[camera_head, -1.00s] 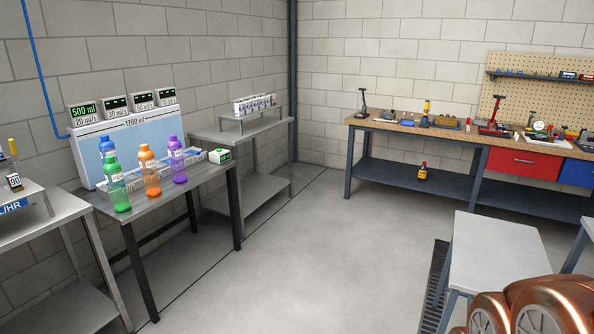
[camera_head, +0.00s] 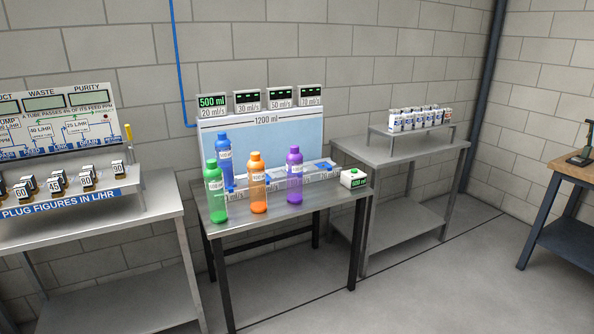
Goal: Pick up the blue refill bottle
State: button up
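The blue refill bottle (camera_head: 224,144) stands upright on the dark-legged metal table (camera_head: 310,212). It is towards the back left of the bottle group, and its lower part is partly hidden by the green bottle (camera_head: 216,202) in front of it. An orange bottle (camera_head: 258,188) and a purple bottle (camera_head: 294,180) stand to its right. My gripper is not in view.
A white board marked 1200 ml (camera_head: 300,138) and several small displays (camera_head: 212,106) stand behind the bottles. A small white box with a green display (camera_head: 353,178) sits at the table's right. Steel tables flank it. The floor (camera_head: 430,290) in front right is clear.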

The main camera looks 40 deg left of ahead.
aim_at(223, 146)
jog(key=u, duration=0.6)
jog(key=i, duration=1.2)
jog(key=u, duration=1.35)
jog(key=i, duration=0.45)
jog(key=u, duration=0.3)
